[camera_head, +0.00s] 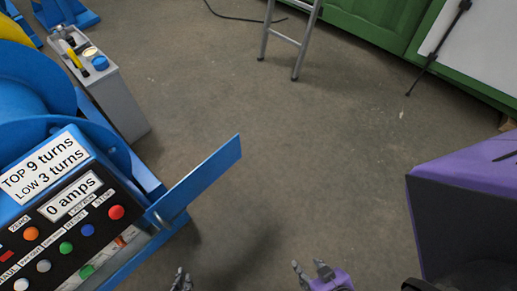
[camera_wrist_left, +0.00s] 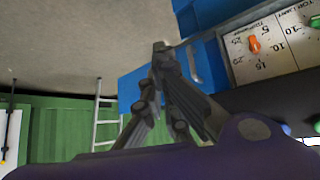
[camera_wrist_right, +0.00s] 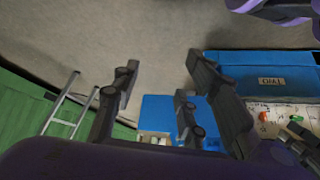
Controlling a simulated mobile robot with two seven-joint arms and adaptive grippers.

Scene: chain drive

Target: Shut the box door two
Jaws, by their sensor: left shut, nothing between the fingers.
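A flat blue door (camera_head: 200,180) stands open, sticking out from the front of the blue machine at the left of the head view. It also shows behind my left fingers in the left wrist view (camera_wrist_left: 132,88). A blue panel with a label like "TWO" (camera_wrist_right: 240,64) shows upside down in the right wrist view, beside a dial plate. My left gripper (camera_head: 181,280) is shut and empty, near the door in its wrist view; I cannot tell if they touch. My right gripper (camera_head: 313,268) is open and empty, right of the door, over the floor.
The blue machine's control panel (camera_head: 75,230) has coloured buttons and a "0 amps" display. A grey battery-like box (camera_head: 112,100) stands behind it. A ladder (camera_head: 290,40) and green cabinet (camera_head: 370,22) are at the back. The middle floor is clear.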

